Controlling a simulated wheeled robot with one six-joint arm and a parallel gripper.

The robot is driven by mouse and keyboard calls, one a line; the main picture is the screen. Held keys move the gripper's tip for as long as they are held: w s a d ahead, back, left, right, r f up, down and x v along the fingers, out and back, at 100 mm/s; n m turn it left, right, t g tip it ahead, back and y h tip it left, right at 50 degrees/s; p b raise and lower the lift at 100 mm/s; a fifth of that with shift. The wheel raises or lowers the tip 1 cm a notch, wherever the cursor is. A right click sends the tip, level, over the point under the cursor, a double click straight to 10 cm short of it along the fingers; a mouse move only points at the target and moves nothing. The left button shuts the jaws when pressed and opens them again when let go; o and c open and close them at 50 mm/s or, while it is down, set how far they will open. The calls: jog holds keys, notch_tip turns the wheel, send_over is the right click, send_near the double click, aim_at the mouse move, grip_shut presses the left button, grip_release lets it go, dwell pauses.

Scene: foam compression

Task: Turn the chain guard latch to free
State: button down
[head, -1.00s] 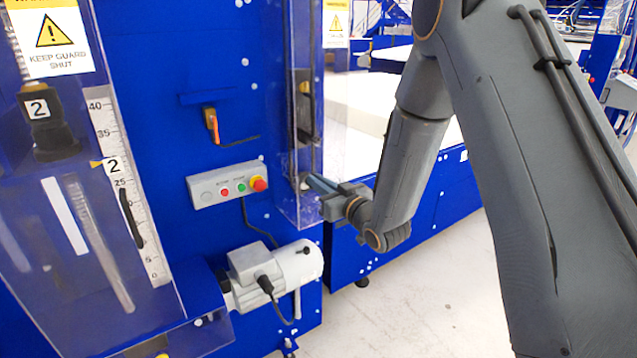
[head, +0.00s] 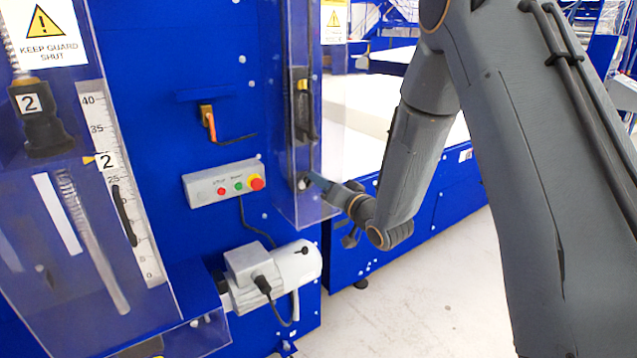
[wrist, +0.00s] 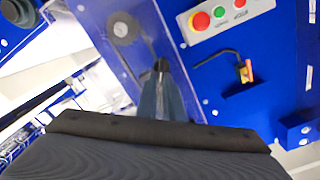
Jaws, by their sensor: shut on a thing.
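The clear chain guard (head: 322,205) stands along the right edge of the blue machine, and it also shows in the wrist view (wrist: 172,40). My gripper (head: 316,179) reaches its low part from the right. In the wrist view my gripper's fingers (wrist: 161,76) are together, shut on a small dark piece, the latch (wrist: 161,65), at the guard. The fingers hide most of the latch, so I cannot read its angle. A dark round wheel (wrist: 123,28) shows behind the clear guard.
A control box (head: 223,183) with red and green buttons is left of the guard, below an orange-handled switch (head: 209,122). A grey motor (head: 272,270) sits lower down. White foam blocks (head: 400,105) lie behind my arm. The floor at the front right is clear.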

jog(key=m, duration=0.3)
jog(key=f+m, duration=0.1)
jog(key=m, duration=0.7)
jog(key=shift+w+d+f, duration=0.2)
jog(key=shift+w+d, duration=0.05)
jog(key=shift+d, duration=0.1)
jog(key=c, duration=1.9)
grip_release()
jog(key=shift+s+d, duration=0.1)
jog(key=b+v, duration=0.2)
jog(key=v, duration=0.5)
jog(key=shift+s+d+b, duration=0.2)
jog(key=shift+s+b, duration=0.05)
jog(key=shift+b, duration=0.05)
